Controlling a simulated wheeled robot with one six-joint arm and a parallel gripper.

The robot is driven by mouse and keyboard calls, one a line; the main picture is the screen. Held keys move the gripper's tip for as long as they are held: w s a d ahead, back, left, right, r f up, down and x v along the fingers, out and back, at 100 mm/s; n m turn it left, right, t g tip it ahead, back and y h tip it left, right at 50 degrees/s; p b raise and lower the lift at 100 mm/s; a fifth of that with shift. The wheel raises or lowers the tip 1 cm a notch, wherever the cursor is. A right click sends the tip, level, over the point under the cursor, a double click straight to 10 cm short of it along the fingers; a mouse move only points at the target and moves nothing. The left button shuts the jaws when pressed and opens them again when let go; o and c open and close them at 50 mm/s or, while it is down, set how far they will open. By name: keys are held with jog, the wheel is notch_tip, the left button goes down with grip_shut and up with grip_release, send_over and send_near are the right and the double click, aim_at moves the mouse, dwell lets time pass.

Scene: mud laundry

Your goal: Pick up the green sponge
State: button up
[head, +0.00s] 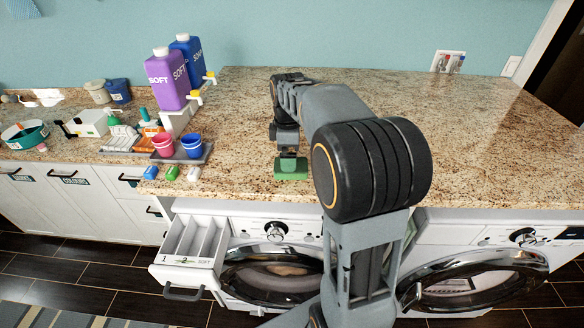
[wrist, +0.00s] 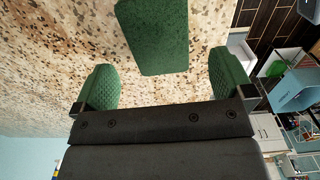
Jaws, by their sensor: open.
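The green sponge (head: 291,172) lies on the speckled stone counter near its front edge, above the left washing machine. In the wrist view the sponge (wrist: 152,38) is a plain green block just beyond the fingertips, in line with the gap between them. My gripper (head: 287,152) points down at the sponge. In the wrist view my gripper (wrist: 162,72) is open, with a textured green pad on each side and nothing between them. I cannot tell the exact height of the fingertips above the counter.
A tray (head: 204,156) with a pink cup (head: 163,146) and a blue cup (head: 192,147) stands to the left, behind small green, blue and white bars. Purple (head: 167,82) and blue (head: 187,58) bottles stand behind. A detergent drawer (head: 192,250) is open below. The counter's right side is clear.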

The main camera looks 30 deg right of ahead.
jog(key=shift+a+f+p, duration=0.1)
jog(key=shift+f+p, duration=0.6)
jog(key=shift+f, duration=1.8)
jog(key=shift+c, duration=0.5)
jog(key=c, duration=0.9)
